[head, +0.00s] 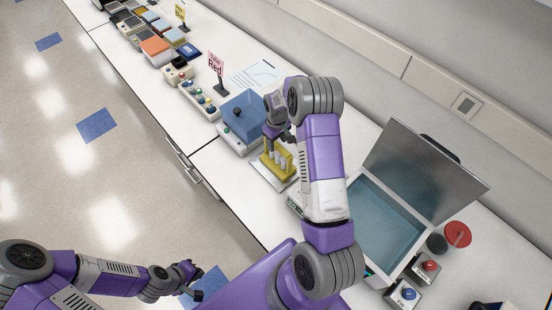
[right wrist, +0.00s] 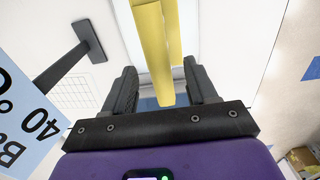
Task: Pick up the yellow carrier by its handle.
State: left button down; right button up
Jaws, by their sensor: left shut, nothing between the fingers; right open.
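The yellow carrier (head: 268,171) stands on a pale flat-topped unit on the bench, with several whitish tubes in it. My right gripper (head: 277,132) is open, just above the carrier, and partly hides it along with my forearm. In the right wrist view, the carrier's yellow handle (right wrist: 152,40) runs between the two open fingers of the right gripper (right wrist: 162,88). I cannot tell whether a finger touches it. My left gripper (head: 194,281) is shut and empty, low at the bottom left, over the floor and away from the bench.
A blue-topped block unit (head: 243,117) stands close behind the carrier. An open water bath (head: 380,225) with a raised lid (head: 420,170) is to the right, with red (head: 428,266) and blue (head: 406,294) button boxes nearby. A "40 °C" sign (right wrist: 30,115) shows in the right wrist view.

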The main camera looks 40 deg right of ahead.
aim_at(278, 145)
jog(key=f, duration=0.4)
jog(key=shift+s+p, duration=0.3)
jog(key=shift+s, duration=0.05)
jog(key=shift+w+d+f, duration=0.1)
jog(key=shift+f, duration=0.35)
grip_shut()
jog(key=shift+r, duration=0.1)
